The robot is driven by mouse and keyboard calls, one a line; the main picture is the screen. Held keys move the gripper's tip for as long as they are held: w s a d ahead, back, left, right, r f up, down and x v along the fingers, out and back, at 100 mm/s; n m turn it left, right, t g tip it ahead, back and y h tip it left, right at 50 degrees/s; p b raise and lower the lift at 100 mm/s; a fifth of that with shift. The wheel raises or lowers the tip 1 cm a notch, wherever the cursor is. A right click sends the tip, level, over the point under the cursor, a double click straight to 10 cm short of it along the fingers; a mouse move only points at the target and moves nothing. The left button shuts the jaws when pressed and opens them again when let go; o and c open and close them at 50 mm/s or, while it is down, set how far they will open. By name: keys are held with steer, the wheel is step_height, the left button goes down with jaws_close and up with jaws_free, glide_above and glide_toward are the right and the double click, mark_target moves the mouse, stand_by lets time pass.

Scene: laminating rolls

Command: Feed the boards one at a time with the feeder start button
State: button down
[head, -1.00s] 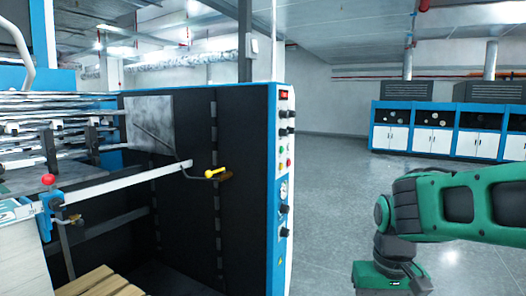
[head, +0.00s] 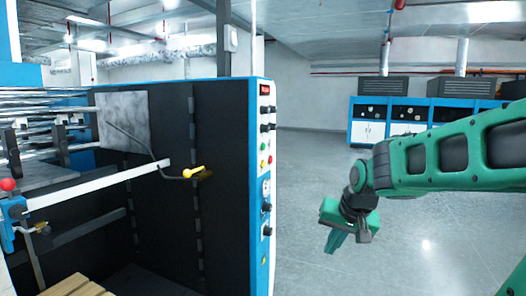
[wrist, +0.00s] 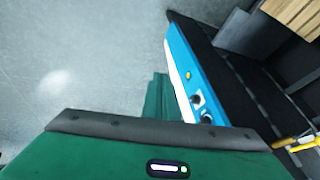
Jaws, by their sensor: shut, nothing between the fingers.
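The labels are too small to read, so I cannot tell which is the feeder start button. My gripper (head: 334,244) is shut and empty, pointing down to the right of the panel and apart from it. In the wrist view its green fingers (wrist: 157,100) are beside the panel (wrist: 180,70). I cannot make out any boards clearly.
A yellow-handled crank (head: 194,172) and a white bar (head: 100,185) stand out at the machine's front. A slatted wooden pallet (head: 75,288) lies low at left. Blue-and-white cabinets (head: 400,122) line the far wall. The grey floor (head: 310,180) right of the panel is clear.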

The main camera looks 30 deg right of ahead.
mark_target(263, 147)
steer(key=w+d+r+m+t, duration=0.2)
steer(key=w+r+t, duration=0.3)
steer(key=w+r, duration=0.5)
steer(key=w+d+r+m+t, duration=0.2)
steer(key=w+r+t, duration=0.3)
steer(key=w+r, duration=0.5)
steer(key=w+d, duration=0.1)
steer(key=w, duration=0.2)
steer(key=shift+w+d+r, duration=0.2)
steer(key=shift+w, duration=0.1)
steer(key=w+a, duration=0.5)
steer(key=w, duration=0.1)
steer(key=shift+w+a, duration=0.25)
steer(key=shift+w, duration=0.1)
stand_by(0.6)
steer(key=shift+w+a, duration=0.2)
steer(key=shift+w, duration=0.05)
